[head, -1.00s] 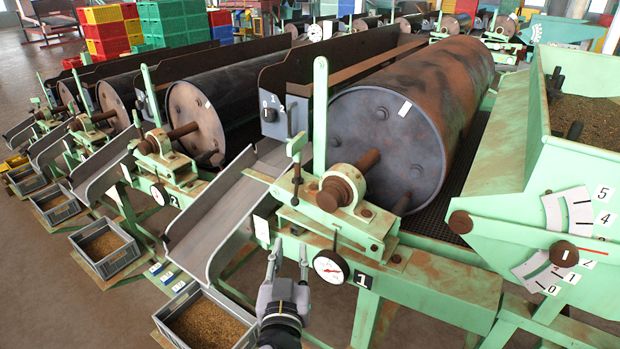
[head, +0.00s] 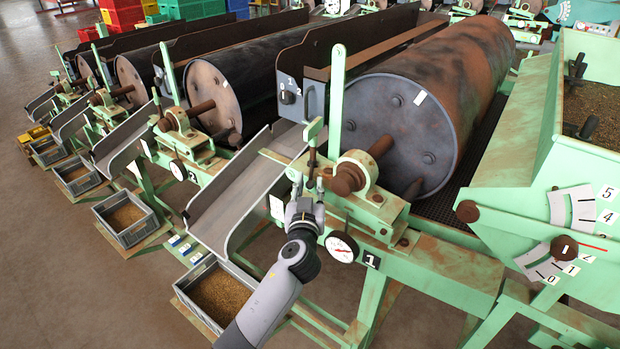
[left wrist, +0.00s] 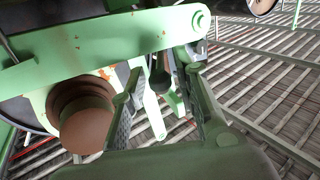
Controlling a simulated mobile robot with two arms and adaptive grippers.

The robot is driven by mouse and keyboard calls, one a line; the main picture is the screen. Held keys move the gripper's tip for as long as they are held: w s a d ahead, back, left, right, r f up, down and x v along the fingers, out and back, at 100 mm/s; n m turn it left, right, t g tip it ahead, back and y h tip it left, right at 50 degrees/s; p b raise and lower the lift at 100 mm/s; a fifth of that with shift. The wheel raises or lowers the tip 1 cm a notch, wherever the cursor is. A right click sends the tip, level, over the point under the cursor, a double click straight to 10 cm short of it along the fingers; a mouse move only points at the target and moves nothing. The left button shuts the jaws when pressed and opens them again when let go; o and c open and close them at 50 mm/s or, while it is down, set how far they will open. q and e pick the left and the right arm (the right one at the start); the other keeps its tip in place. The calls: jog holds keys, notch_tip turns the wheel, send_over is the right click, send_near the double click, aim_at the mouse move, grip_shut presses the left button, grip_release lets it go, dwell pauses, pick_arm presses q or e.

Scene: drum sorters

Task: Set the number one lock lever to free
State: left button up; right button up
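The number 1 drum (head: 400,130) lies at centre right, above a frame with a black "1" plate (head: 371,261). A green upright handle piece on a dark stem (head: 313,131), which looks like the lock lever, stands beside the rusty shaft end (head: 349,180). My left gripper (head: 308,188) is just below that handle, fingers pointing up and apart. In the left wrist view, my open fingers (left wrist: 160,115) stand either side of a narrow green piece with a dark rounded part (left wrist: 158,85); contact cannot be told. My right gripper is not in view.
A green bar (left wrist: 100,45) crosses close above my fingers in the wrist view. A white dial gauge (head: 341,247) hangs right of my left wrist. A grey chute (head: 245,190) and a grain crate (head: 215,290) are at left. A tall green post (head: 337,100) stands behind.

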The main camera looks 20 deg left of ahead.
pick_arm(q)
jog(key=shift+x, duration=0.8)
jog(key=shift+c, duration=0.2)
grip_shut()
